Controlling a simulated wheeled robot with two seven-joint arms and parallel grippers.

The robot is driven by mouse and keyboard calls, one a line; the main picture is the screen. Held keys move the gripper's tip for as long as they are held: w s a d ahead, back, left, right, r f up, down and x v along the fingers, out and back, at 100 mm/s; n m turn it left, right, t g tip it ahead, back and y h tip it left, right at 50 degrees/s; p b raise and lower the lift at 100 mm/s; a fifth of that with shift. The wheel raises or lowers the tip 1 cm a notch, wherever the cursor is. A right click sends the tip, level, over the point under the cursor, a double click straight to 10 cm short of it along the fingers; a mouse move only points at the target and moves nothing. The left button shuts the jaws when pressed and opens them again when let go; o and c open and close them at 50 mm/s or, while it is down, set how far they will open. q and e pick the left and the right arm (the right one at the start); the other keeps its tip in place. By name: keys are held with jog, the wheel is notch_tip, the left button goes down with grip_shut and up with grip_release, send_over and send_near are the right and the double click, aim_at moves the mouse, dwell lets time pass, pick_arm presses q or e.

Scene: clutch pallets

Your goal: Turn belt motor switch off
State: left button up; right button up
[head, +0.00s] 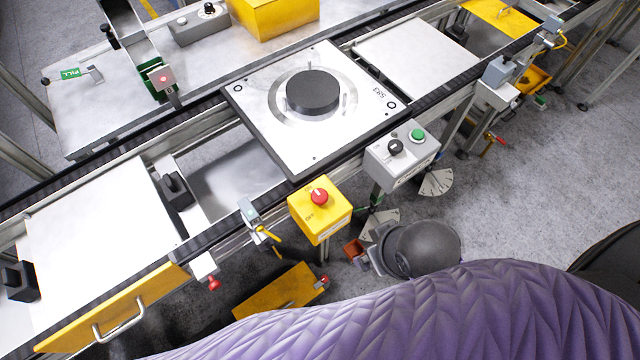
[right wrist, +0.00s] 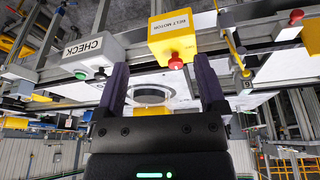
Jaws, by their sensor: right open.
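The belt motor switch is a yellow box (head: 322,228) with a red knob (head: 319,196) on top, mounted at the near side of the conveyor in the head view. An OFF mark shows beside the knob; a pale mark on the knob points toward the far side. In the right wrist view the box (right wrist: 172,32) bears a BELT MOTOR label, and its red knob (right wrist: 176,63) faces my gripper. My right gripper (right wrist: 163,75) is open, with the knob seen between its purple fingers, apparently apart from them. My left gripper is not in view.
A grey CHECK box (head: 402,157) with a black knob and green button stands right of the switch. A pallet (head: 318,135) with a black disc sits on the conveyor behind it. A yellow-handled lever (head: 256,222) is close on the left. The grey floor (head: 545,180) is open at right.

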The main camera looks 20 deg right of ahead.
jog(key=w+a+y, duration=0.3)
jog(key=w+a, duration=0.4)
jog(key=a, duration=0.3)
jog(key=m+g+h, duration=0.3)
jog(key=m, duration=0.4)
send_over(320, 195)
jog(key=f, duration=0.2)
notch_tip(320, 195, down, 10)
jog(key=b, duration=0.4)
jog(key=shift+r, duration=0.25)
grip_shut()
